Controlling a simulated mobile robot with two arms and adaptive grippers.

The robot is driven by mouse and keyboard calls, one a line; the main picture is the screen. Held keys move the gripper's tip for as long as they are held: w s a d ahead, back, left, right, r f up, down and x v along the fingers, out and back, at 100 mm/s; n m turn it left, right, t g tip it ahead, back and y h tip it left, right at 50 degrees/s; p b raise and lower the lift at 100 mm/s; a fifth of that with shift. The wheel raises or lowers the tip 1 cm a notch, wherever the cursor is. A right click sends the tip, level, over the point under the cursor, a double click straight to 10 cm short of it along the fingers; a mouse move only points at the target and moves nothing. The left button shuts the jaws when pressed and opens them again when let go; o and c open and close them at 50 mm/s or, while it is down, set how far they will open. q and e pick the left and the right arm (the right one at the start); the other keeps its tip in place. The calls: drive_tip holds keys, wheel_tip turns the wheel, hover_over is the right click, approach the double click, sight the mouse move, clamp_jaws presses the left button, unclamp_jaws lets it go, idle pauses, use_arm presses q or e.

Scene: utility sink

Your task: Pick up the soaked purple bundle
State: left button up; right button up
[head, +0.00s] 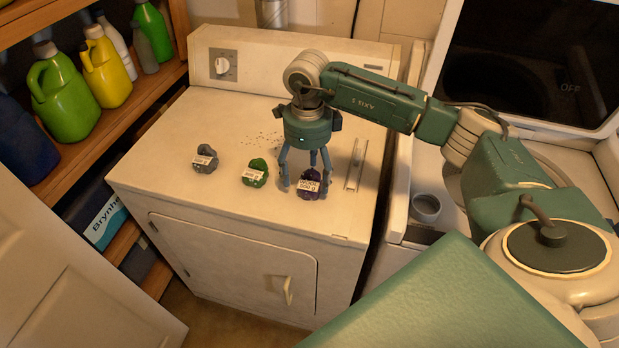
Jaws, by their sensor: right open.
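A dark purple bundle (310,184) with a white label lies on top of the white dryer (227,218), near its front edge. My right gripper (307,186) points down over it from above, with its fingers spread open around the bundle. One finger stands to the left of the bundle and one to its right. I cannot tell whether the fingers touch it. My left gripper is not in this view.
A green bundle (255,173) and a grey bundle (205,158), both labelled, lie to the left on the dryer. A flat metal strip (356,164) lies to the right. A small cup (425,208) stands farther right. Bottles (66,98) fill the left shelf.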

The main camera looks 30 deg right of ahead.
drive_tip(key=shift+s+f, duration=0.1)
drive_tip(key=shift+f, duration=1.05)
drive_tip(key=c, duration=1.6)
clamp_jaws()
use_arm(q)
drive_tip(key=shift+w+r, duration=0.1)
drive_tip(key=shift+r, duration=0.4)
